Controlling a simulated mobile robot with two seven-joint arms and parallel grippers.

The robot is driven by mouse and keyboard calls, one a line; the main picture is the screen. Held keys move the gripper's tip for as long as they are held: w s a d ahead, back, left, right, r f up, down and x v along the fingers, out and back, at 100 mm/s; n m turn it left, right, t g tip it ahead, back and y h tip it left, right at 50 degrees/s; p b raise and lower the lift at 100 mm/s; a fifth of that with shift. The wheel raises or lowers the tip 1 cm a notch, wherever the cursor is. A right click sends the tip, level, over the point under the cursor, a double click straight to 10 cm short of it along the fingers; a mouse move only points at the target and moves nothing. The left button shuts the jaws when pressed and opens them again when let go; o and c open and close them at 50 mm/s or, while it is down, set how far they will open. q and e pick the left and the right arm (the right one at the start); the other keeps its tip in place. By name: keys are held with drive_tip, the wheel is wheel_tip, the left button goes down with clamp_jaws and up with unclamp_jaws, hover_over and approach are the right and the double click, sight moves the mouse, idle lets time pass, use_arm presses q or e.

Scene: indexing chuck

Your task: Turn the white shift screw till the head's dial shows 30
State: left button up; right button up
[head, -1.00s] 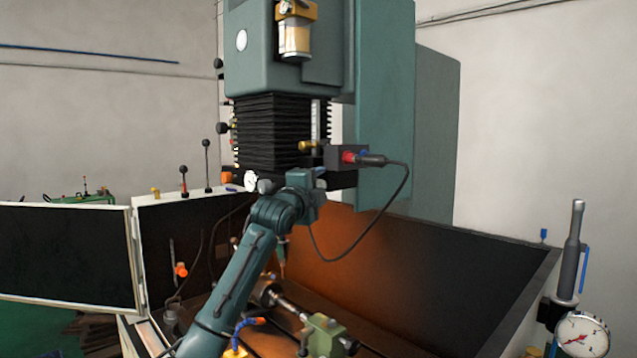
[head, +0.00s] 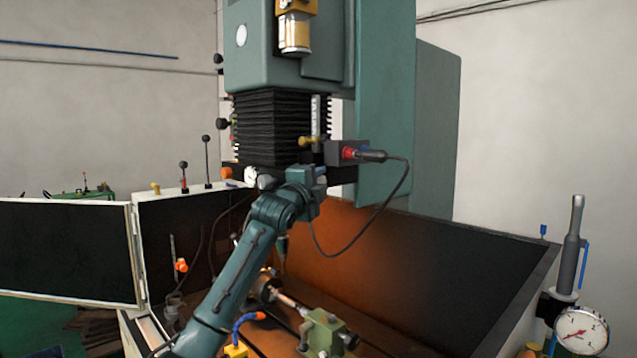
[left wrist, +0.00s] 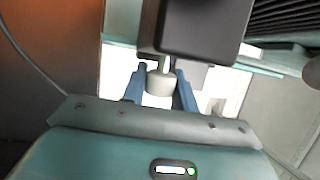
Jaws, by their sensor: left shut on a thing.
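In the left wrist view, the white shift screw (left wrist: 161,83) is a short pale cylinder under a dark block (left wrist: 200,30). The two blue fingers of my left gripper (left wrist: 161,92) stand on either side of it, shut on it. In the head view my left gripper (head: 319,174) is up against the dark underside of the machine head (head: 272,130), and the screw is hidden there. A small white dial (head: 250,175) sits low on the head, left of my wrist; its reading is too small to tell. My right gripper is not in view.
A dark box with a red plug (head: 347,153) and a hanging black cable (head: 395,195) is right beside my wrist. Below are the brown tray (head: 400,300) and a green vise-like block (head: 325,335). A large dial gauge (head: 582,330) stands at right.

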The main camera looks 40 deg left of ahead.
use_arm(q)
drive_tip(key=o, duration=1)
drive_tip(key=shift+c, duration=0.2)
drive_tip(key=shift+s, duration=0.15)
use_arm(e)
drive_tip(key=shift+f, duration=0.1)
use_arm(q)
drive_tip(key=shift+s+d+f, duration=0.15)
drive_tip(key=shift+s, duration=0.1)
drive_tip(key=b+v, duration=0.5)
drive_tip(key=v, duration=0.7)
drive_tip(key=shift+s, duration=0.2)
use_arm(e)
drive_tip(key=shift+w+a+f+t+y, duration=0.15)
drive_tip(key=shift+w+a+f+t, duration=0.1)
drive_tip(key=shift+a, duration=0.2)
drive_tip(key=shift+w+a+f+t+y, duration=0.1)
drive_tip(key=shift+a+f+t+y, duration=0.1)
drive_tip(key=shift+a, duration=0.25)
use_arm(q)
drive_tip(key=shift+f, duration=0.1)
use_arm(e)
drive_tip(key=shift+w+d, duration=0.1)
